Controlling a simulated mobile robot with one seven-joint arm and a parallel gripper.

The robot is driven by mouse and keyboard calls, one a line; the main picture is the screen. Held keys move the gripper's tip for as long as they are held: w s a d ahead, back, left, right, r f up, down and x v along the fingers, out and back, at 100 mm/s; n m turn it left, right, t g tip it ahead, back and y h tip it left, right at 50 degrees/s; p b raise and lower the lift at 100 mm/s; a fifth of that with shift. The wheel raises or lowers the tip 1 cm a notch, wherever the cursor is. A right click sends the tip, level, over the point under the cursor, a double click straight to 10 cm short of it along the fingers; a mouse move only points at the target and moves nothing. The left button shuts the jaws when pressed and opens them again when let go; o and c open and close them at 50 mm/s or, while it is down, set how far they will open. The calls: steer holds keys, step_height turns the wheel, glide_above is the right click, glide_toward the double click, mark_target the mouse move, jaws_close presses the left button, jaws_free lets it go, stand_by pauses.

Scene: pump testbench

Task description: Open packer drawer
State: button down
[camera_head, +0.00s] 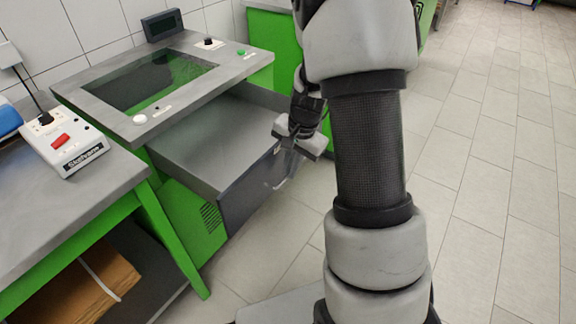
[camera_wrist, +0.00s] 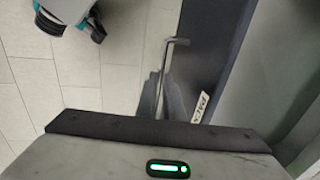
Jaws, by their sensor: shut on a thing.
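The packer (camera_head: 185,95) is a green and grey bench with a dark window in its top. Its drawer (camera_head: 205,150) is pulled out toward the front right, and its grey inside shows. The dark drawer front (camera_head: 245,190) has a light handle on its outer face. My gripper (camera_head: 287,150) is at the drawer front, shut on the handle. In the wrist view the fingers (camera_wrist: 163,95) are around the thin handle bar (camera_wrist: 176,42), beside the drawer front (camera_wrist: 225,60) with its partly hidden label. My arm hides part of the right side of the head view.
A grey table with green legs (camera_head: 60,215) stands at the left, carrying a white box with a red switch (camera_head: 62,143). Cardboard (camera_head: 90,290) lies on its lower shelf. The tiled floor (camera_head: 480,190) at the right is clear.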

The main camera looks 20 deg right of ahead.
steer(key=shift+d, duration=0.1)
stand_by(0.3)
steer(key=c, duration=1.9)
jaws_free()
step_height(320, 180, up, 17)
steer(key=s+d+p, duration=0.2)
steer(key=p, duration=0.3)
steer(key=shift+s, duration=0.4)
